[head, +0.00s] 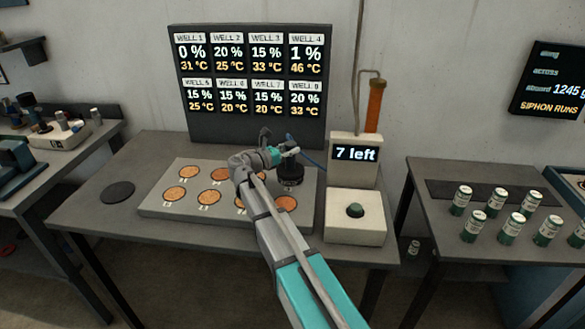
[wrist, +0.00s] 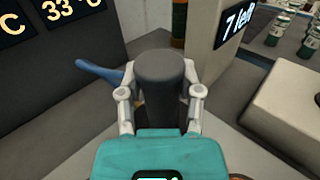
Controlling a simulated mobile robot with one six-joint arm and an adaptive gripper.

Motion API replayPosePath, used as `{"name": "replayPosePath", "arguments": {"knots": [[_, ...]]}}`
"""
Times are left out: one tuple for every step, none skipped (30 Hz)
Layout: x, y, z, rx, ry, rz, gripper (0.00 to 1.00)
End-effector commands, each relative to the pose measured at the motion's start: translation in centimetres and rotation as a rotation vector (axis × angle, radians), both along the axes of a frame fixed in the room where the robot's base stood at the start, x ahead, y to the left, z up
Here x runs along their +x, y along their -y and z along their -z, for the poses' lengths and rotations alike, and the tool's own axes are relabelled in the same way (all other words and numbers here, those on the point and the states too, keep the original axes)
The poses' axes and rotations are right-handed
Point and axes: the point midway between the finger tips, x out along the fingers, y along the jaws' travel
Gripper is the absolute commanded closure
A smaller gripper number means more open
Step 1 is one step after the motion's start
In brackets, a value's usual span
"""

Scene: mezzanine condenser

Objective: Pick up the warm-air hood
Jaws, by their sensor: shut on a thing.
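The warm-air hood (head: 290,175) is a dark, short cylinder at the right end of the well plate (head: 160,210) on the middle table. In the wrist view its dark round top (wrist: 165,68) stands between my fingers. My gripper (head: 282,153) is shut on the hood's upper part. A blue hose (wrist: 97,72) runs off to the left of it in the wrist view. The hood's lower edge is partly hidden, so I cannot tell whether it touches the plate.
Several copper-coloured wells (head: 190,172) sit in the plate. A dark disc (head: 117,192) lies left of it. A readout board (head: 250,85) stands behind.

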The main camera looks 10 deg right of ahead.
Motion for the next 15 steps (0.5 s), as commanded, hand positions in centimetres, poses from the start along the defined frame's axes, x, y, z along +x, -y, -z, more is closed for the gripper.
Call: {"name": "replayPosePath", "arguments": {"knots": [[0.0,0.0,0.0,-0.001,0.000,0.000,1.00],[0.0,0.0,0.0,-0.001,0.000,0.000,1.00],[0.0,0.0,0.0,-0.001,0.000,0.000,1.00],[0.0,0.0,-0.1,-0.001,0.000,0.000,1.00],[0.0,0.0,-0.1,-0.001,0.000,0.000,1.00],[0.0,0.0,-0.1,-0.001,0.000,0.000,1.00],[0.0,0.0,-0.2,-0.001,0.000,0.000,1.00],[0.0,0.0,-0.2,-0.001,0.000,0.000,1.00],[0.0,0.0,-0.3,-0.001,0.000,0.000,1.00],[0.0,0.0,-0.4,-0.001,0.000,0.000,1.00],[0.0,0.0,-0.5,-0.001,0.000,0.000,1.00],[0.0,0.0,-0.7,-0.001,0.000,0.000,1.00],[0.0,0.0,-0.9,-0.001,0.000,0.000,1.00],[0.0,0.0,-1.0,-0.001,0.000,0.000,1.00],[0.0,0.0,-1.3,-0.001,0.000,0.000,1.00]]}}
